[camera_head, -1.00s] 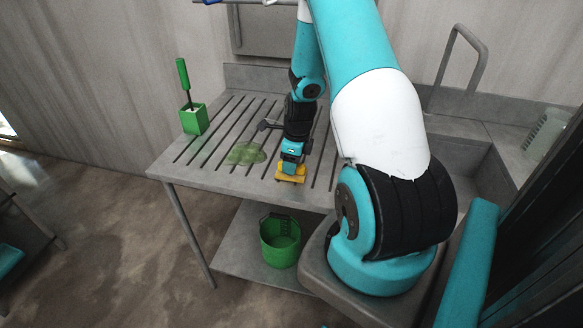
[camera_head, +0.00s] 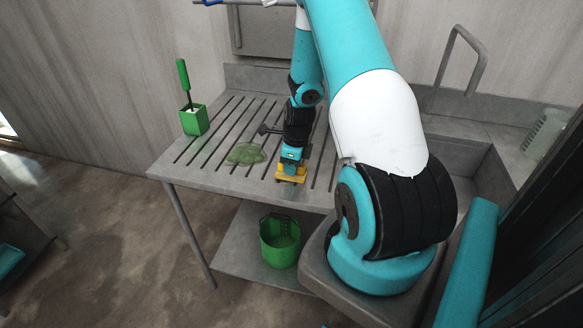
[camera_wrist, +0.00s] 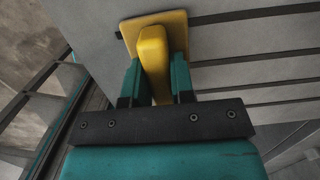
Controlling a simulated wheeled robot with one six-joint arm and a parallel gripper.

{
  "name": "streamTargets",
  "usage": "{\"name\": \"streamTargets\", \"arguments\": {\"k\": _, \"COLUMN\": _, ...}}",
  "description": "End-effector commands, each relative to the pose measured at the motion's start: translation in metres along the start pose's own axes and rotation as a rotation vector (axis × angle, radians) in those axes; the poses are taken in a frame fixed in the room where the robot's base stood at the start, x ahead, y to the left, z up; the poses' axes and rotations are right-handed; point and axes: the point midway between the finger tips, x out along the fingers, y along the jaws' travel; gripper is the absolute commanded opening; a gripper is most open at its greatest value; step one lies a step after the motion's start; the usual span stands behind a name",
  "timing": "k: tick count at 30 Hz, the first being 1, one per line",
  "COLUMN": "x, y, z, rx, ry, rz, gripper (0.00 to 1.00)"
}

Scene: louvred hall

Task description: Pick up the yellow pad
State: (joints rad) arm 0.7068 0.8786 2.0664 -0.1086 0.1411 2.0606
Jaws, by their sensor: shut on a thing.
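The yellow pad (camera_head: 290,176) is at the slatted grey table's front part, under my gripper (camera_head: 292,167). In the wrist view the pad (camera_wrist: 154,40) shows a flat square base with a raised yellow grip block on top. My gripper's two teal fingers (camera_wrist: 155,85) stand on either side of that block and are shut on it. The pad's base lies over the table surface; I cannot tell whether it still touches it. My arm hides part of the table behind the gripper.
A green translucent puddle (camera_head: 246,153) lies on the slatted table (camera_head: 215,178), left of the pad. A green holder (camera_head: 194,120) with a green-handled brush stands at the back left. A green bucket (camera_head: 280,242) stands on the lower shelf. A sink basin (camera_head: 470,165) is at right.

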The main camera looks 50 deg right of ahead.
Motion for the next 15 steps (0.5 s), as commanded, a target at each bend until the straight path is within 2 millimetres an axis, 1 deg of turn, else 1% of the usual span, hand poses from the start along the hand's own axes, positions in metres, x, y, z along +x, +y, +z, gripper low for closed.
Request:
{"name": "streamTargets", "arguments": {"k": 4, "x": -0.013, "y": -0.001, "z": 0.002, "rx": 0.0, "ry": -0.002, "rz": -0.004, "gripper": 0.0}}
{"name": "streamTargets", "arguments": {"k": 7, "x": -0.03, "y": -0.001, "z": 0.004, "rx": -0.001, "ry": -0.003, "rz": -0.006, "gripper": 0.0}}
{"name": "streamTargets", "arguments": {"k": 11, "x": -0.067, "y": -0.002, "z": 0.009, "rx": 0.0, "ry": -0.005, "rz": -0.01, "gripper": 0.0}}
{"name": "streamTargets", "arguments": {"k": 12, "x": -0.08, "y": -0.002, "z": 0.011, "rx": -0.001, "ry": -0.005, "rz": -0.01, "gripper": 0.0}}
{"name": "streamTargets", "arguments": {"k": 15, "x": -0.111, "y": -0.001, "z": 0.014, "rx": -0.002, "ry": -0.005, "rz": -0.009, "gripper": 0.0}}
